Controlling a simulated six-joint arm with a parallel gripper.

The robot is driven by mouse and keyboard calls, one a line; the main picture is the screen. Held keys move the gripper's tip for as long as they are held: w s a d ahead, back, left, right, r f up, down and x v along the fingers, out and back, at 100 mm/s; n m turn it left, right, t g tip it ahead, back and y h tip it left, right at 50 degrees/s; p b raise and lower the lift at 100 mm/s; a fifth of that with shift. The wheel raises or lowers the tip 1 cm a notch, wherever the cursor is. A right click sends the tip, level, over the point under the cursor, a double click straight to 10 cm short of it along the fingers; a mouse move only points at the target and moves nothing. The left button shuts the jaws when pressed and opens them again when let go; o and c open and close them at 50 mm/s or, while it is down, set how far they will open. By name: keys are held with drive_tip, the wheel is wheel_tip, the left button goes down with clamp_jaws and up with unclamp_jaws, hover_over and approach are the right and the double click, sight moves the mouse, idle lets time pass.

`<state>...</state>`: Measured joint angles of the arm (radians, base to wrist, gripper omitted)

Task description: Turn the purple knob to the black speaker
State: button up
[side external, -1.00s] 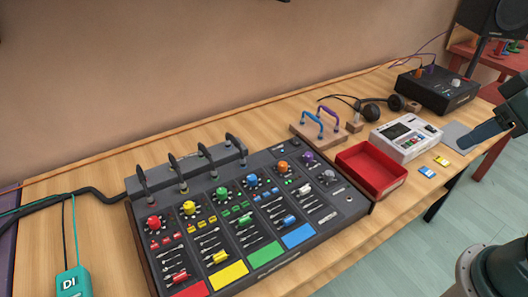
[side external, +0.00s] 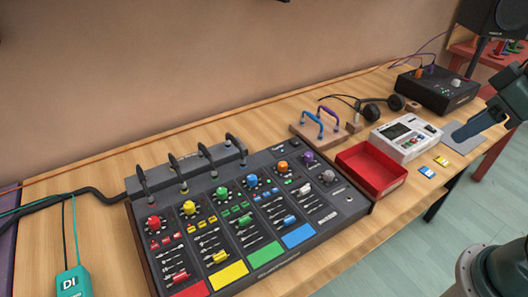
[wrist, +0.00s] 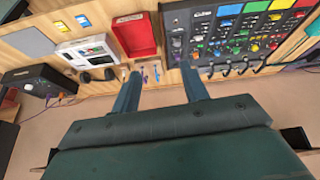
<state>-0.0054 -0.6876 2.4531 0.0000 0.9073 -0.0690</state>
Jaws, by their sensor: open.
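The purple knob (side external: 308,158) sits near the top of the right-hand part of the large black mixer (side external: 360,205), beside an orange knob (side external: 282,167). Which way the purple knob points is too small to tell. The black speaker (side external: 490,18) stands at the far right back, partly cut off by the picture edge. My gripper (side external: 460,134) is at the right, over the table's right part and well away from the purple knob. In the wrist view my gripper (wrist: 160,80) shows two fingers wide apart with nothing held between them.
A red tray (side external: 372,182), a white device (side external: 425,152) and a wooden block with blue and purple handles (side external: 308,135) lie right of the mixer. Headphones (side external: 372,112) and a black box (side external: 450,100) with cables are behind. Black cable posts (side external: 235,150) rise along the mixer's back.

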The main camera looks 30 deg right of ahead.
drive_tip(key=w+r+n+g, duration=0.15)
drive_tip(key=w+n, duration=0.25)
drive_tip(key=w, duration=0.4)
drive_tip(key=n+g, duration=0.4)
drive_tip(key=n, duration=0.9)
hover_over(309, 154)
wheel_tip(309, 154, down, 14)
drive_tip(key=shift+f, duration=0.2)
wheel_tip(309, 154, down, 14)
drive_tip(key=shift+r, duration=0.25)
clamp_jaws()
